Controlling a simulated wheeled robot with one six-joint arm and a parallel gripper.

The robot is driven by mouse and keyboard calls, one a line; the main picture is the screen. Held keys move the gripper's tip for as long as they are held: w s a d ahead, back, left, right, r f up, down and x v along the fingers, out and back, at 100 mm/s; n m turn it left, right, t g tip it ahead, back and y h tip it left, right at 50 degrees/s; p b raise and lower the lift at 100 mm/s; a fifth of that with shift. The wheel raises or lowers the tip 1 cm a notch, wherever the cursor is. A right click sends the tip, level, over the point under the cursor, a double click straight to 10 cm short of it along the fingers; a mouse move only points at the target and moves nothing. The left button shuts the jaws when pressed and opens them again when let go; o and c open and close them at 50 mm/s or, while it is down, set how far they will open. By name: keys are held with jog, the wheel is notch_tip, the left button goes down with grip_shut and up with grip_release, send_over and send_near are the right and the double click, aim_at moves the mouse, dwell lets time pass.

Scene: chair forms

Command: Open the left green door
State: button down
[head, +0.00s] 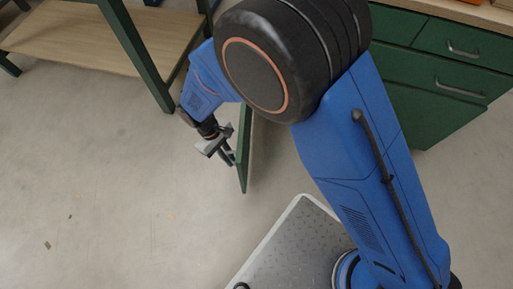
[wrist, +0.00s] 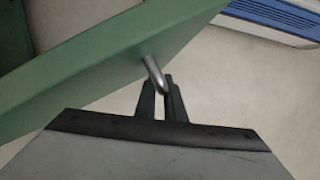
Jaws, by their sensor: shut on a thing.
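The green door (head: 243,150) shows edge-on in the head view, standing out from the cabinet with its free edge toward the bottom of the picture. In the wrist view its green face (wrist: 110,55) runs slantwise across the upper left, with a metal handle (wrist: 154,75) on it. My gripper (head: 229,160) is beside the door's left face. In the wrist view its two dark fingers (wrist: 163,90) are shut on the handle. The door's hinge side and most of the cabinet behind it are hidden by my arm.
A green-framed table with a wooden shelf (head: 95,40) stands at the upper left. Green drawers with metal handles (head: 463,50) are at the upper right, under a wooden top (head: 470,12). The concrete floor (head: 110,190) is largely clear at the left and lower left.

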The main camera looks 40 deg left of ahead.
jog(key=s+a+m, duration=0.2)
jog(key=s+a, duration=0.1)
jog(key=a, duration=0.5)
jog(key=shift+s+a+g, duration=0.2)
jog(key=shift+s+g, duration=0.2)
jog(key=c, duration=2.1)
grip_release()
jog(key=v, duration=1.7)
jog(key=shift+w+r, duration=0.1)
jog(key=shift+r, duration=0.15)
